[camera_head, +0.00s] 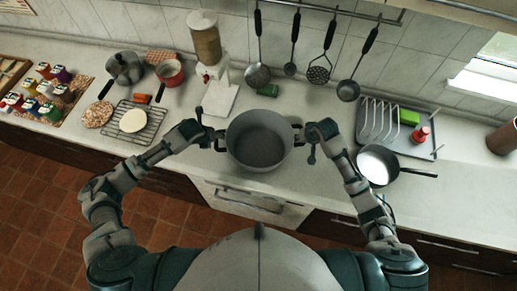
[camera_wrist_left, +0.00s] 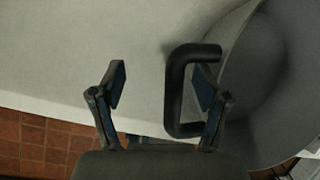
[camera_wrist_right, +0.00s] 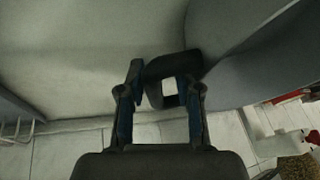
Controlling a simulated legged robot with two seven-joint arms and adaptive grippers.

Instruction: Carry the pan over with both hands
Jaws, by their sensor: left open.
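The pan, a large grey two-handled pot (camera_head: 258,140), stands upright on the counter in the middle of the head view. My left gripper (camera_head: 207,128) is at its left handle. In the left wrist view the black handle (camera_wrist_left: 178,92) lies between the spread fingers, nearer the right one. My right gripper (camera_head: 312,142) is at the pot's right handle. In the right wrist view that handle (camera_wrist_right: 157,75) is between the fingers, close to the left finger, with a gap before the right one. Finger contact is hard to judge.
A dark frying pan (camera_head: 378,166) and a dish rack (camera_head: 395,125) stand right of the pot. A dispenser (camera_head: 206,50), a cooling rack (camera_head: 135,122) and a red saucepan (camera_head: 170,72) are to the left. Utensils hang behind. The counter's front edge runs just before the pot.

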